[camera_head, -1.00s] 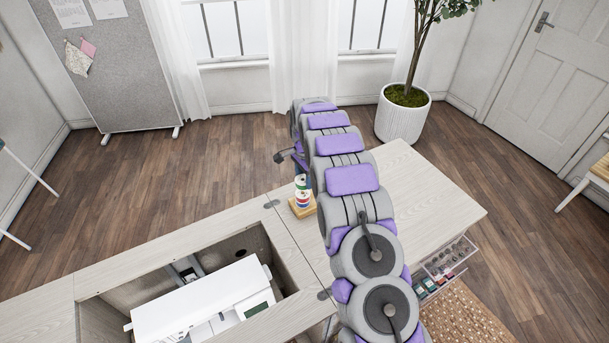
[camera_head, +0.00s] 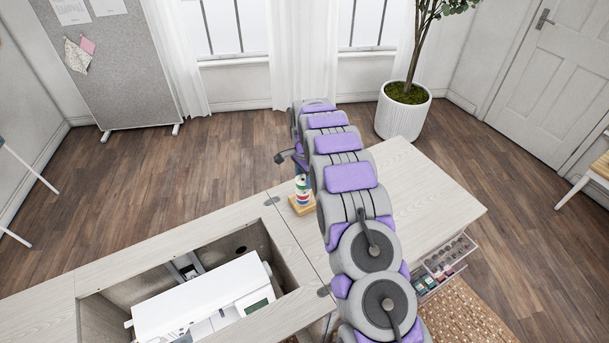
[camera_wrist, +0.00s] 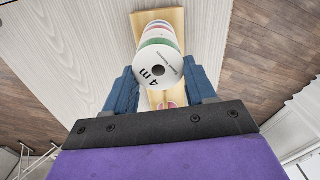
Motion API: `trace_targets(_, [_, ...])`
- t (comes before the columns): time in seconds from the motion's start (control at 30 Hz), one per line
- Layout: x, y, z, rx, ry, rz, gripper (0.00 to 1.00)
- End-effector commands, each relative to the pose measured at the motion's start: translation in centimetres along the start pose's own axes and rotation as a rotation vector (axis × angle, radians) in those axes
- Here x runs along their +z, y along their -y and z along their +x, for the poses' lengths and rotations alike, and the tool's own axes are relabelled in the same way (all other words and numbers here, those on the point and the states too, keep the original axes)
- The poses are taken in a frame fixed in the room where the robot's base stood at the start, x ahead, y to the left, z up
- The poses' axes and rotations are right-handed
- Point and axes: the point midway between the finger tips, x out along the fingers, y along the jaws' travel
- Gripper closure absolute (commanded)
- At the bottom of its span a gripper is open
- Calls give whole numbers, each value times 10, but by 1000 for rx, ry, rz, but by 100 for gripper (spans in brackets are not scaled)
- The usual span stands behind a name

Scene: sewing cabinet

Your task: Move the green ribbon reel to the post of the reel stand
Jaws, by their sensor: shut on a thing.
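The green ribbon reel (camera_wrist: 158,68) shows its white "4 m" face in the wrist view, with a green band at its far edge. My gripper (camera_wrist: 162,80) has its two blue fingers shut on it from both sides. The reel is in line with a stack of other reels on the wooden reel stand (camera_wrist: 178,18). In the head view the stack (camera_head: 302,190) stands on the wooden base beside my arm, with green and red bands visible. The post is hidden, and I cannot tell whether the reel is around it.
The stand is on the pale cabinet top (camera_head: 430,195), which is clear to the right. A white sewing machine (camera_head: 205,300) sits in the opening at front left. An open drawer (camera_head: 445,262) with small items is at the right. A pinkish round thing (camera_wrist: 171,104) shows between the fingers.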

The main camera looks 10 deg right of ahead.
Motion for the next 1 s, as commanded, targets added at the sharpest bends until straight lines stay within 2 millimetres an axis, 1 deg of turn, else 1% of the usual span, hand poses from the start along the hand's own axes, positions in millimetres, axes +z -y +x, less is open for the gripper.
trace_targets(0.53, [0, 0, 12, 1, 0, 0, 74])
trace_targets(0.83, [0, 0, 13, 0, 0, 0, 74])
trace_targets(0.87, [0, 0, 13, 0, 0, 0, 42])
trace_targets(1.0, [0, 0, 13, 1, 0, 0, 28])
